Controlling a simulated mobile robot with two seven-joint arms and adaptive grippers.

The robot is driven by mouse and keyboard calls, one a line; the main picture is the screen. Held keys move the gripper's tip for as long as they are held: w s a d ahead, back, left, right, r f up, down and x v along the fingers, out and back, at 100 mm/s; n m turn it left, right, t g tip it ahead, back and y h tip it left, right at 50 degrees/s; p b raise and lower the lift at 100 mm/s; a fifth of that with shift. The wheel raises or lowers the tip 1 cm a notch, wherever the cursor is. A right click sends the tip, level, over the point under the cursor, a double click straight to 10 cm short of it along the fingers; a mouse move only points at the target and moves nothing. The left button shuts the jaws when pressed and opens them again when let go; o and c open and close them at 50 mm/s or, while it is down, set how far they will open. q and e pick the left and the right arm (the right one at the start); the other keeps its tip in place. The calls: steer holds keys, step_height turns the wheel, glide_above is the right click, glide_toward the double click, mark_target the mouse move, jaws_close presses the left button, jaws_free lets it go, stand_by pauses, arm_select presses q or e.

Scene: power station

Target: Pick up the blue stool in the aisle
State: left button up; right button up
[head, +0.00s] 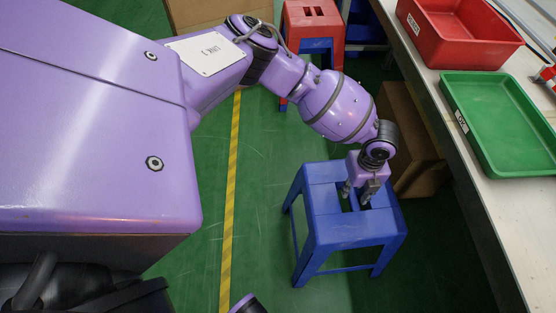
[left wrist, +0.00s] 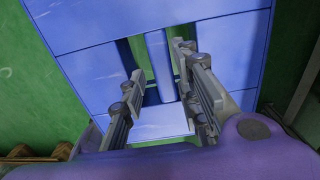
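The blue stool (head: 342,227) stands upright on the green floor in the head view. Its seat has two slots with a bar between them. My left gripper (head: 358,190) points down at the middle of the seat. In the left wrist view, the two fingers of my left gripper (left wrist: 160,68) are apart, one on each side of the bar (left wrist: 158,62) of the blue stool, at the slots. I cannot tell how deep the fingertips sit in the slots. My right gripper is not in view.
A workbench (head: 485,190) runs along the right, with a red bin (head: 455,35) and a green tray (head: 505,125). A cardboard box (head: 408,140) stands under it. A red stool (head: 313,28) is behind, at the top. A yellow floor line (head: 231,190) runs left of the blue stool.

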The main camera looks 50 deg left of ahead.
mark_target(354, 195)
arm_select(q)
steer(key=f+b, duration=0.1)
steer(key=f, duration=0.4)
steer(key=shift+w+d+b, duration=0.15)
steer(key=shift+d+b, duration=0.05)
steer(key=shift+b, duration=0.15)
steer(key=c, duration=0.7)
jaws_close()
